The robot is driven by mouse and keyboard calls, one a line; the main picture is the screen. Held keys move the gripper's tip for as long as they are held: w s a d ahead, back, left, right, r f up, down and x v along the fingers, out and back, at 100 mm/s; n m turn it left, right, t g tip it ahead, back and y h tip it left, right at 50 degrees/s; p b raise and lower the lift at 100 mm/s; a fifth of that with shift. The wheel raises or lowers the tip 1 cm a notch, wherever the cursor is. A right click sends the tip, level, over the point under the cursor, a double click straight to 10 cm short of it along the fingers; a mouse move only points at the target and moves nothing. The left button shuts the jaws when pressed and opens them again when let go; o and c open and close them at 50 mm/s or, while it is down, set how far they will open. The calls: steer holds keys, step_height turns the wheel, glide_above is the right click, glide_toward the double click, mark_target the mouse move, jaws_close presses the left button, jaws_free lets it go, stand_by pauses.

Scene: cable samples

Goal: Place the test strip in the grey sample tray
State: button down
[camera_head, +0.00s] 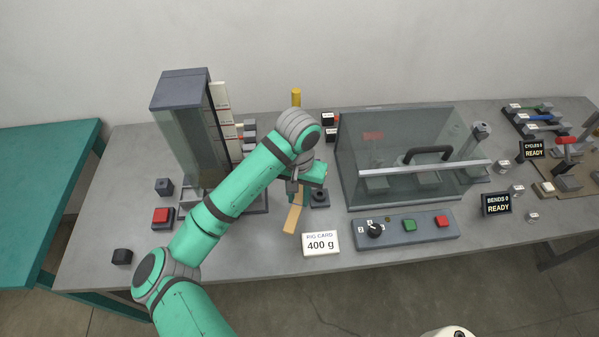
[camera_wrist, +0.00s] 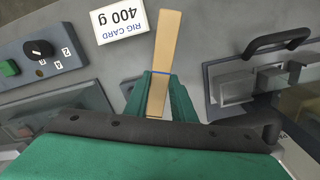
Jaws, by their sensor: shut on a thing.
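The test strip is a flat tan strip (camera_head: 292,219) with a blue line across it, as seen in the wrist view (camera_wrist: 168,40). My gripper (camera_head: 297,196) is shut on it above the middle of the bench. In the wrist view the strip sticks out past the green fingers of my gripper (camera_wrist: 160,84), and its near part lies between them. In the head view its free end points down towards the bench's front edge, left of the rig card. I cannot tell which thing is the grey sample tray; a dark tray (camera_head: 516,128) with coloured samples stands at the back right.
A white rig card (camera_head: 321,243) reads 400 g. A clear box with a black handle (camera_head: 428,154) stands behind a control panel (camera_head: 431,229). A tall tower (camera_head: 181,88) stands left of my arm.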

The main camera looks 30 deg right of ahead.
steer(key=w+d, duration=0.1)
steer(key=w, duration=0.3)
steer(key=w+d+f, duration=0.1)
steer(key=w+d, duration=0.1)
steer(key=w, duration=0.1)
steer(key=w+d, duration=0.2)
steer(key=w, duration=0.2)
steer(key=shift+w+d+f, duration=0.15)
steer(key=shift+w+d, duration=0.05)
steer(key=shift+w, duration=0.1)
steer(key=shift+f, duration=2.85)
steer(key=shift+s+f, duration=0.1)
steer(key=c, duration=1.5)
jaws_free()
